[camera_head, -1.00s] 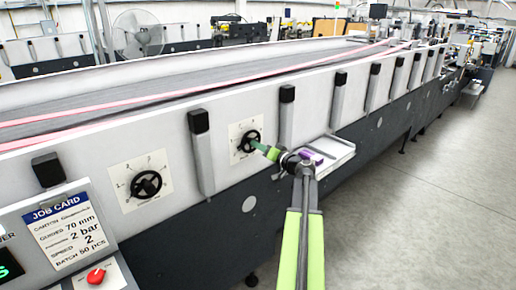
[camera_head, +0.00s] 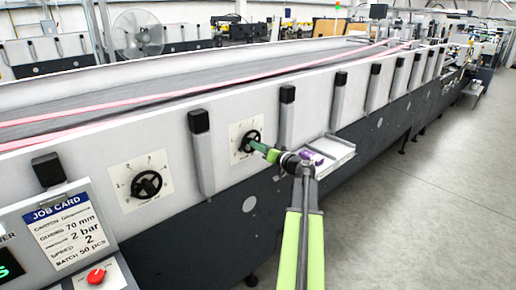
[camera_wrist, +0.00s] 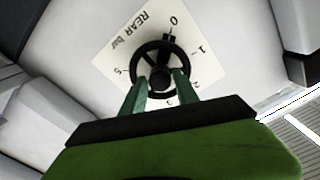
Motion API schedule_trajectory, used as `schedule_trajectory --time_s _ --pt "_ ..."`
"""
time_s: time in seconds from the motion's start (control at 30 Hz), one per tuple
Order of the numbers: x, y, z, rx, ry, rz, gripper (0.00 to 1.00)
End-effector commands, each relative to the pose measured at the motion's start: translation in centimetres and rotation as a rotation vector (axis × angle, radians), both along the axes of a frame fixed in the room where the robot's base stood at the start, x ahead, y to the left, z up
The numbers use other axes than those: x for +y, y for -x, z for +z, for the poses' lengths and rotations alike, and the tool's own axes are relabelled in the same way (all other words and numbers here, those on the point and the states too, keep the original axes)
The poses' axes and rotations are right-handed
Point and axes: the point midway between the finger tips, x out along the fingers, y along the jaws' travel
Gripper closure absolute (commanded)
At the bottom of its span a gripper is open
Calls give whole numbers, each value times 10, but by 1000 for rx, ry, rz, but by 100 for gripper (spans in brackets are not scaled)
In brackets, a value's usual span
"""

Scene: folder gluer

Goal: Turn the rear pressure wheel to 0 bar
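The rear pressure wheel (camera_wrist: 137,58) is a black spoked handwheel on a white plate marked "REAR bar" with a number scale. In the wrist view a black block on its upper rim points close to the 0 mark. The wheel also shows in the head view (camera_head: 251,135), partly behind my gripper. My gripper (camera_wrist: 160,78) has its two green fingers apart at the wheel, one on each side of the hub. A gap shows beside the hub; whether a finger touches the rim or spokes is unclear. In the head view my gripper (camera_head: 258,146) reaches the wheel from the right.
A second black wheel (camera_head: 146,184) sits on a similar plate to the left. A job card (camera_head: 65,230) reads pressure 2 bar, above a red knob (camera_head: 96,276). A white tray (camera_head: 333,152) sticks out right of the gripper. The floor at right is clear.

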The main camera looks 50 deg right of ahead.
Motion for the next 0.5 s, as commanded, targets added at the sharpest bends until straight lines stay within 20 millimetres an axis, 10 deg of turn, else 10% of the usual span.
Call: schedule_trajectory --time_s 0.5 --pt "1 13 -1 2 1 -1 48"
